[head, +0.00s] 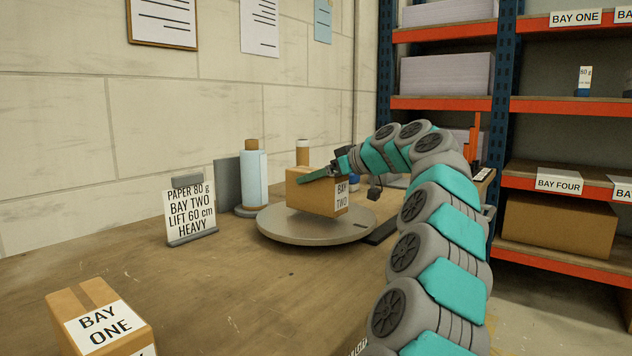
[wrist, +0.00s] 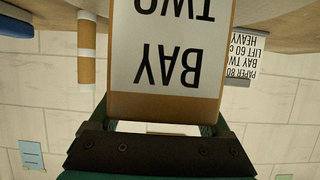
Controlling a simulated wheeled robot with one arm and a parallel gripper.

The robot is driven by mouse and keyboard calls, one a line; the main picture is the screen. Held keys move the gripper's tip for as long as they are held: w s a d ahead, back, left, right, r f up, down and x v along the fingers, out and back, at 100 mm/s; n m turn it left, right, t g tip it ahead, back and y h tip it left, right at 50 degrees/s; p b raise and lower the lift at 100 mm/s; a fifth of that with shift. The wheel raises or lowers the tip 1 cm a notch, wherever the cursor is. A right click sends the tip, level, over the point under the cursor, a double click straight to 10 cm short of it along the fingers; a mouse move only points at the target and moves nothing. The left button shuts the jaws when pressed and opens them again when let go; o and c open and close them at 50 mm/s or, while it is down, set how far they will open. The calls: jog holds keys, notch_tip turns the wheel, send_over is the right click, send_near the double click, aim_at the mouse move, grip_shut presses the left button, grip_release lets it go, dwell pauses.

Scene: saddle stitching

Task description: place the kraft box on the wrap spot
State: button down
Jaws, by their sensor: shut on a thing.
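A brown kraft box (head: 308,199) with a white "BAY TWO" label is over the round grey metal disc (head: 285,233), which looks like the wrap spot. My gripper (head: 318,174) is shut on the box from its upper right side. The box looks upright and roughly over the disc's middle; I cannot tell if its underside touches the disc. In the wrist view the box (wrist: 165,106) fills the upper middle between the fingers of my gripper (wrist: 155,130), its label upside down.
A blue film roll (head: 253,178) and a sign (head: 190,212) stand left of the disc. A "BAY ONE" box (head: 98,318) sits at the table's near left. The table (head: 230,290) between is clear. Orange shelves (head: 560,105) stand at the right.

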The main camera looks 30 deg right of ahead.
jog(key=shift+f, duration=0.5)
jog(key=shift+f, duration=0.15)
grip_release()
jog(key=shift+r, duration=0.25)
jog(key=v, duration=1.2)
jog(key=shift+b, duration=0.3)
